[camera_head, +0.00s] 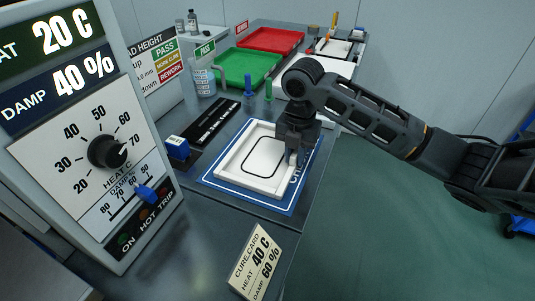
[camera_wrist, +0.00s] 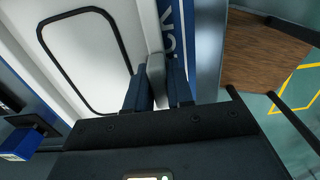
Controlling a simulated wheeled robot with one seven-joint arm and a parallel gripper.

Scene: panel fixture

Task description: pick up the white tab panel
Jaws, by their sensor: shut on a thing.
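The white tab panel (camera_head: 241,172) lies on a blue mat (camera_head: 215,185) on the bench. It has raised edges and a black rounded outline on its face. My gripper (camera_head: 294,155) is over the panel's right edge, pointing down. In the wrist view the panel (camera_wrist: 85,50) fills the upper left. The gripper's two dark blue fingers (camera_wrist: 157,90) are shut on the pale tab (camera_wrist: 156,72) at the panel's edge. The panel looks flat, and I cannot tell whether it is clear of the mat.
A control box with a dial (camera_head: 108,151) stands at the left. A cure card (camera_head: 256,262) is at the front edge. A black strip (camera_head: 212,121), a blue block (camera_head: 178,147), a green tray (camera_head: 246,66) and a red tray (camera_head: 270,40) lie behind. Open floor is at right.

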